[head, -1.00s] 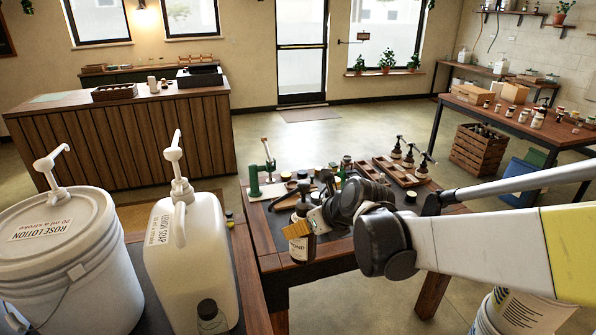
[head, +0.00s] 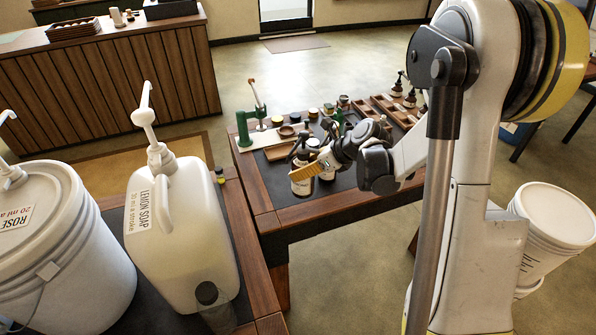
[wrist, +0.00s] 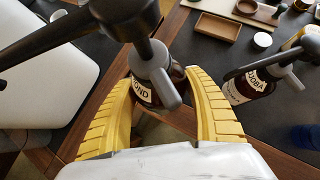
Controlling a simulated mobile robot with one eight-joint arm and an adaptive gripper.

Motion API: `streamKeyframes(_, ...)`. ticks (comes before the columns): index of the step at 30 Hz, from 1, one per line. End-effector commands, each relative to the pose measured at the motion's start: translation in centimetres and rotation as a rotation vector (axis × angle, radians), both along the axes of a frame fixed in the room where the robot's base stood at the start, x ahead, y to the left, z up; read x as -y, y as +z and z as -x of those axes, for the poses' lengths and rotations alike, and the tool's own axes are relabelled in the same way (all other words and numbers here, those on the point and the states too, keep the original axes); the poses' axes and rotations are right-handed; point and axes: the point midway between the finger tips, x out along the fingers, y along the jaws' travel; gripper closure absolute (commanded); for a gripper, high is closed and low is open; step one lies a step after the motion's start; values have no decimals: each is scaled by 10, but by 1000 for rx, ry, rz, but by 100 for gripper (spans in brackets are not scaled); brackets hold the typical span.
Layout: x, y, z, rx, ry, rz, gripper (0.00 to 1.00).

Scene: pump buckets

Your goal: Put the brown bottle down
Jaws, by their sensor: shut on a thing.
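The brown bottle (head: 300,181) has a pale label and a dark pump top. My gripper (head: 316,172) is shut on it near the front left of the dark-topped work table (head: 262,190). In the wrist view the bottle (wrist: 144,92) stands between the yellow fingers of my gripper (wrist: 160,82), its label ending in "OND". Its pump head covers part of it, and its base is hidden, so I cannot tell whether it touches the table. A second brown bottle (wrist: 245,86), labelled like "JOJOBA", stands just to the right, apart from the fingers.
A lemon soap jug (head: 185,235) and a rose lotion bucket (head: 60,245) stand on the nearer table at left. A green press (head: 243,130), small jars and wooden trays (head: 395,112) occupy the work table's back. A white bucket (head: 553,215) is at right.

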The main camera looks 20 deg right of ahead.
Motion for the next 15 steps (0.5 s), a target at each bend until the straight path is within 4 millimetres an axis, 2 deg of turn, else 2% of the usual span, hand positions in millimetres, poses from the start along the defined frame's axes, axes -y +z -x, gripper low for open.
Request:
streamKeyframes(1, -12, -12, -8, 1, 4, -1, 81)
streamKeyframes(6, -42, -34, -30, 0, 3, 0, 81)
streamKeyframes(10, -56, -43, -41, 1, 0, -1, 81)
streamKeyframes(15, -62, -48, -46, 0, -2, -1, 81)
